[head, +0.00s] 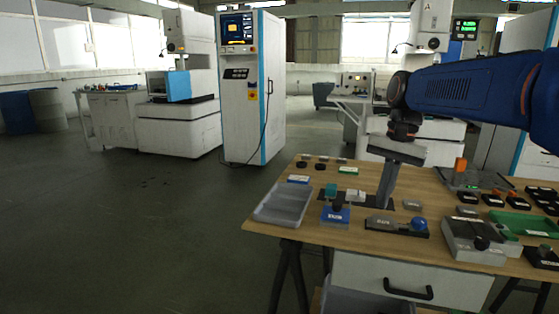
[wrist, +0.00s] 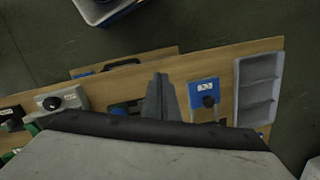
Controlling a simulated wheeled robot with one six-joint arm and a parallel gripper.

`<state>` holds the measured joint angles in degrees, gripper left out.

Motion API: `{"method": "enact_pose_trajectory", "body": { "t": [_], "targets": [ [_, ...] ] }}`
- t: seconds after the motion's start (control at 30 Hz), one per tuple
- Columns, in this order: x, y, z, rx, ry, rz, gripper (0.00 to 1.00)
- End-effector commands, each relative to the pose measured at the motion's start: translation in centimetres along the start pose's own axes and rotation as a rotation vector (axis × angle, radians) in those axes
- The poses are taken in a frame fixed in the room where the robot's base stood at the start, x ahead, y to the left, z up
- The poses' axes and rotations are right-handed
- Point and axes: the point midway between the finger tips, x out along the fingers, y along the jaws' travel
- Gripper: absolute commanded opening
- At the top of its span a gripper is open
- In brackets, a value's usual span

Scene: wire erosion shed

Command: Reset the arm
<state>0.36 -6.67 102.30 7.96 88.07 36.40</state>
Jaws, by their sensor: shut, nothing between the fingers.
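My blue arm reaches in from the right in the head view. My gripper (head: 384,205) points down over the wooden workbench (head: 263,229), its grey fingers together with nothing between them. The fingers also show closed in the wrist view (wrist: 159,85). In the head view the fingertips appear just behind the grey fixture with a blue ball (head: 418,224). I cannot tell whether they touch the bench. A blue block with a dark knob (head: 335,216) stands to their left; it also shows in the wrist view (wrist: 203,88).
A grey compartment tray (head: 285,205) sits at the bench's left end. A grey box with a black knob (head: 475,240), a green tray (head: 522,223) and several small blocks crowd the right. A tall white cabinet (head: 243,120) stands behind. The floor at left is clear.

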Motion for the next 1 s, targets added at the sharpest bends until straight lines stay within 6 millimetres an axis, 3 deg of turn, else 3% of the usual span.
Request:
{"method": "enact_pose_trajectory", "body": {
  "t": [0.47,0.8,1.0],
  "targets": [
    [5.4,8.3,7.5,-0.283,0.213,-0.047,0.00],
    [11.6,14.2,12.0,-0.506,0.382,-0.043,0.00],
    [15.1,16.7,13.7,-0.615,0.464,-0.031,0.00]
  ]
}}
